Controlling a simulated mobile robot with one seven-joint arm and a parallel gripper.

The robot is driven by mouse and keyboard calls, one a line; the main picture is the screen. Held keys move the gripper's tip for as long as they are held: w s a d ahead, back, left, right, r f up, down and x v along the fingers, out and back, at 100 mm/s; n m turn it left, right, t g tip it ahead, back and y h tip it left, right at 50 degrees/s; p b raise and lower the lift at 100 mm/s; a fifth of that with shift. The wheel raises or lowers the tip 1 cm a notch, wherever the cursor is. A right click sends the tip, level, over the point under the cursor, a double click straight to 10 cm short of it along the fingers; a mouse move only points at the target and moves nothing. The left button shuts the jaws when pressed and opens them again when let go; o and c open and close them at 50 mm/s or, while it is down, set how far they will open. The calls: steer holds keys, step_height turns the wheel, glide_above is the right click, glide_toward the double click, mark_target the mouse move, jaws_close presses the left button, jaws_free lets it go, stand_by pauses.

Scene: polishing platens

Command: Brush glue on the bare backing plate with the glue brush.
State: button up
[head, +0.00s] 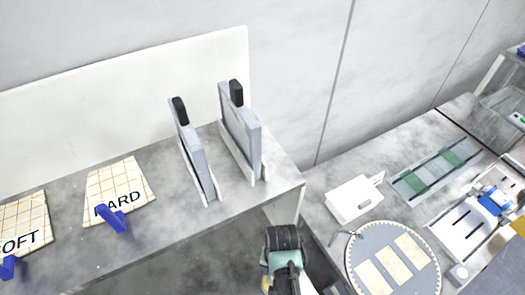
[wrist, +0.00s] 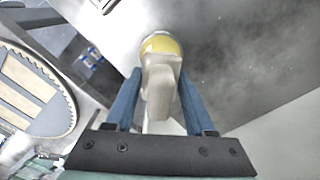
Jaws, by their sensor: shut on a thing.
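In the wrist view my gripper (wrist: 160,85) has its two blue fingers closed on a pale off-white handle (wrist: 160,98) with a round yellow end (wrist: 161,46) beyond it; this looks like the glue brush. Its bristles cannot be made out. In the head view my arm is at the bottom middle, and the held thing cannot be made out there. Two grey plates with black grips, one on the left (head: 193,150) and one on the right (head: 240,125), stand upright in white holders on the left bench. I cannot tell which plate is the bare backing plate.
Pads marked SOFT (head: 22,222) and HARD (head: 120,190), with blue tabs, lie on the left bench (head: 165,232). On the right bench are a white box (head: 353,198), a grey disc (head: 365,247) with cream strips, and a tray with green pieces (head: 407,190). A gap separates the benches.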

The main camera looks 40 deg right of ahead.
steer(key=shift+w+d+f, duration=0.1)
steer(key=shift+w+f, duration=0.05)
steer(key=shift+w, duration=0.1)
steer(key=shift+s+f+b, duration=0.25)
steer(key=shift+f+b, duration=0.55)
steer(key=shift+b, duration=0.15)
step_height(320, 180, down, 4)
steer(key=b, duration=0.4)
steer(key=shift+w, duration=0.1)
steer(key=shift+f, duration=0.6)
stand_by(1.1)
steer(key=shift+r, duration=0.1)
step_height(320, 180, up, 7)
steer(key=p, duration=0.6)
steer(key=shift+p, duration=0.35)
stand_by(0.7)
